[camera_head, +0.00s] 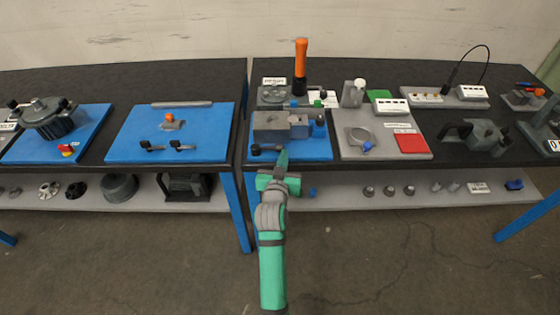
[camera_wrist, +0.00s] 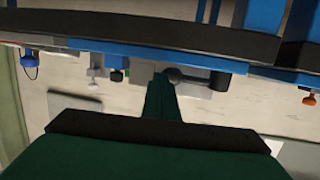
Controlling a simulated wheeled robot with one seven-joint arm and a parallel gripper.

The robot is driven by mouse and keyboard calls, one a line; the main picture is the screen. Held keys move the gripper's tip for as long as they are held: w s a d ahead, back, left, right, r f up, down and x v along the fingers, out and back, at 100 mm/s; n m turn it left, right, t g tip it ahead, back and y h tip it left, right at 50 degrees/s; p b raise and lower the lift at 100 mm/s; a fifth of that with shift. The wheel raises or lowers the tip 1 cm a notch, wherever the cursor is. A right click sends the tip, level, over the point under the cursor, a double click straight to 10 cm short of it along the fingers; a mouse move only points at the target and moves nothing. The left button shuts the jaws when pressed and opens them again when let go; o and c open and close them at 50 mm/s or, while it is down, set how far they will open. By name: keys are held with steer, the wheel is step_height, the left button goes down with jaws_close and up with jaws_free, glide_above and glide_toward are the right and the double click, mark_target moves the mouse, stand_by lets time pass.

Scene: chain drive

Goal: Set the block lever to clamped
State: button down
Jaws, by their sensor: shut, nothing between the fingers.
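A grey block (camera_head: 270,125), which looks like a clamp block, sits on a blue base plate (camera_head: 318,146) on the right-hand table. A dark lever with a round black knob (camera_head: 256,149) lies along the block's front, low over the plate. In the wrist view, which looks upside down, a dark bar with a round end (camera_wrist: 190,76), probably this lever, shows just right of my fingertips. My gripper (camera_head: 283,158) is shut and empty at the front edge of the plate, right of the knob. The wrist view shows its fingers (camera_wrist: 160,85) together; contact with the lever cannot be told.
An orange-handled tool (camera_head: 301,58) stands upright behind the block. A grey board (camera_head: 345,150) with a red pad (camera_head: 411,143) lies to the right. Another blue plate (camera_head: 125,150) lies on the left table. A grey lower shelf (camera_head: 340,199) runs under the tabletop.

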steer(key=shift+r+x, duration=0.15)
steer(key=shift+x, duration=0.55)
steer(key=shift+r+x, duration=0.1)
steer(key=shift+x, duration=0.6)
steer(key=shift+w+d, duration=0.2)
steer(key=shift+w, duration=0.3)
steer(key=shift+w, duration=0.1)
